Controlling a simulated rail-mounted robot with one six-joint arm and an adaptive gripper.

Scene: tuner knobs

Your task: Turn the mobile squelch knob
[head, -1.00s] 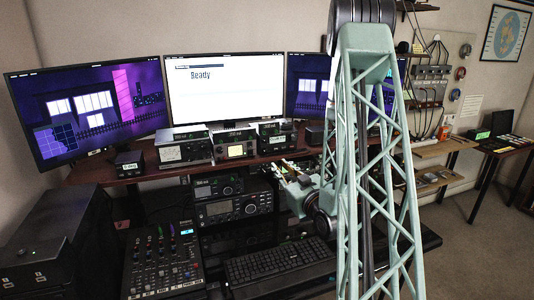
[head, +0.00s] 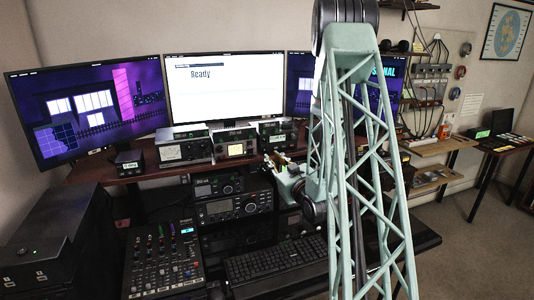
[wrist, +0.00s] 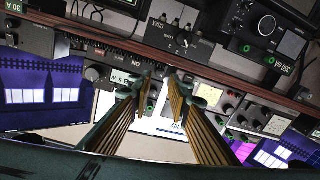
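My gripper (head: 270,165) is in front of the desk shelf's front edge, right of the small radio. In the wrist view, which looks upside down, its two ribbed fingers (wrist: 160,78) stand apart with nothing between them, so it is open. A dark box (wrist: 205,38) with a black knob (wrist: 181,40) lies past the fingertips, across the shelf edge. A black radio (wrist: 268,28) with a large round dial is beside it. A small radio (head: 217,186) sits above a larger radio (head: 235,208) in the head view. I cannot tell which knob is the mobile squelch knob.
The wooden shelf edge (wrist: 225,72) crosses close to the fingertips. Several meter boxes (head: 184,150) stand on the shelf below the monitors (head: 224,90). A mixer (head: 163,260) and keyboard (head: 277,262) lie on the desk below.

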